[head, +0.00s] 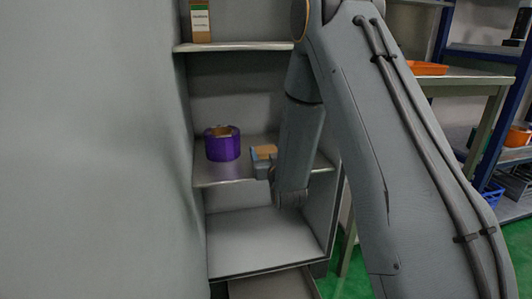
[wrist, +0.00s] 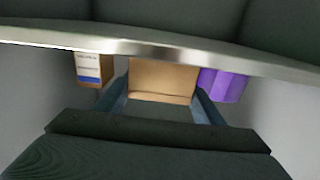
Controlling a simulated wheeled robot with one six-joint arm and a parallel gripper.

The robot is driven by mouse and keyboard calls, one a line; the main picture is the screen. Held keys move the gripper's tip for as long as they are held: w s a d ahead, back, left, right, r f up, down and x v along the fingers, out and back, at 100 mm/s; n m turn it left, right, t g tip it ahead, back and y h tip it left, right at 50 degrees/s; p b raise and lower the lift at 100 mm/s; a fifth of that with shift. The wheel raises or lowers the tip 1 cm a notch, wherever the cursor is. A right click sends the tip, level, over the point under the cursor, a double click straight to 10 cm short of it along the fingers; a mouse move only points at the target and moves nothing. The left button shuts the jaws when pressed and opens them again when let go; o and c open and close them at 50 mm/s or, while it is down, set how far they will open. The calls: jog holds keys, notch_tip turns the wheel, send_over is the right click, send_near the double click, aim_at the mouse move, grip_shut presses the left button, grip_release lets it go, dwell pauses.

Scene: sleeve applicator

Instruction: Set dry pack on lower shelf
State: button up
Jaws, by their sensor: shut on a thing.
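My gripper (wrist: 162,108) is shut on a brown box (wrist: 163,79), whose plain face shows between the two bluish fingers in the wrist view. No label shows on it, so I cannot tell from print that it is the dry pack. In the head view the box's tan top (head: 265,151) shows just left of my forearm, at the level of the middle shelf (head: 215,177). Whether it touches that shelf is not clear. The lower shelf (head: 262,247) is below, and its visible part is empty.
A purple container (head: 222,146) stands on the middle shelf, left of my gripper; it also shows in the wrist view (wrist: 223,85). A carton with a blue label (wrist: 93,68) is on the other side. A green-labelled carton (head: 200,22) stands on the upper shelf (head: 235,46).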

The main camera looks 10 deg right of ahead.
jog(key=o, duration=1.2)
jog(key=shift+o, duration=0.2)
jog(key=shift+r, duration=0.15)
jog(key=s+p, duration=0.2)
jog(key=s, duration=1)
jog(key=shift+p, duration=0.4)
